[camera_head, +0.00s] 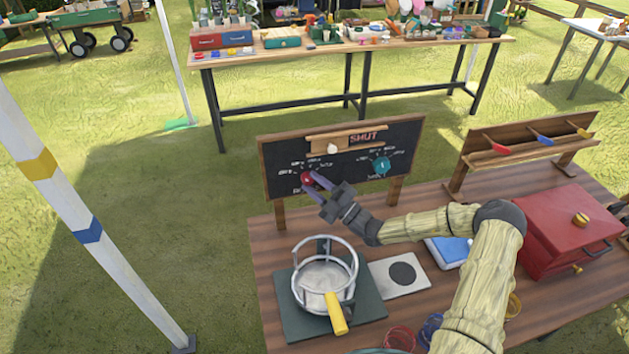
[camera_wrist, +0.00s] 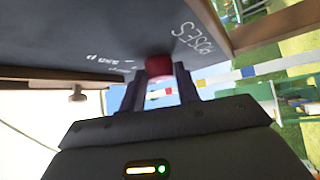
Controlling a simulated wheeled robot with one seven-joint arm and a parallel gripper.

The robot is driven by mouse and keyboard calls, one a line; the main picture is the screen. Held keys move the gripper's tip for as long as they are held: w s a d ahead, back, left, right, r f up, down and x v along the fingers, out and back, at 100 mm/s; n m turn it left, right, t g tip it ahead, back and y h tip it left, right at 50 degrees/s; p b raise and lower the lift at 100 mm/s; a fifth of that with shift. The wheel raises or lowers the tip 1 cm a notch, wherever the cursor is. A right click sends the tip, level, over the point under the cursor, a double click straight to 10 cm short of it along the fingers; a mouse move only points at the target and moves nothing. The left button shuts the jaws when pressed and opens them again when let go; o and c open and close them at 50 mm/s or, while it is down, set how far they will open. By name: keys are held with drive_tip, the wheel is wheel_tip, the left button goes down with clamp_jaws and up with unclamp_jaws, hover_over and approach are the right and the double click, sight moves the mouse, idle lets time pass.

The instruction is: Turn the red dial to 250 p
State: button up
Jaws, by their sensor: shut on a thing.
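The red dial (camera_head: 307,179) is on the left side of an upright black board (camera_head: 345,140) with white markings around it. My gripper (camera_head: 313,181) reaches the board from the lower right and its fingers are closed around the dial. In the wrist view the red dial (camera_wrist: 159,67) sits between the two fingertips (camera_wrist: 161,84). The markings around it are too small or partly hidden, so the setting of the dial cannot be read. A teal dial (camera_head: 382,165) sits to the right on the same board.
A wooden slider strip with a white knob (camera_head: 332,148) is above the dials, beside the word SHUT. A red box (camera_head: 560,230) and a rack with coloured scoops (camera_head: 530,140) are at right.

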drive_tip(key=n+g+p, duration=0.1)
drive_tip(key=n+p, duration=0.1)
drive_tip(key=r+n+g+h+p, duration=0.1)
drive_tip(key=p, duration=0.2)
drive_tip(key=shift+d+n+g, duration=0.1)
drive_tip(key=shift+n+g, duration=0.3)
drive_tip(key=shift+n+g+h+p, duration=0.5)
drive_tip(key=shift+n+h+p, duration=0.25)
drive_tip(key=shift+p, duration=0.5)
drive_tip(key=shift+f, duration=0.1)
drive_tip(key=o, duration=1)
drive_tip(key=shift+c, duration=0.2)
drive_tip(key=b+v, duration=0.4)
drive_tip(key=v, duration=1.3)
drive_tip(key=shift+d, duration=0.2)
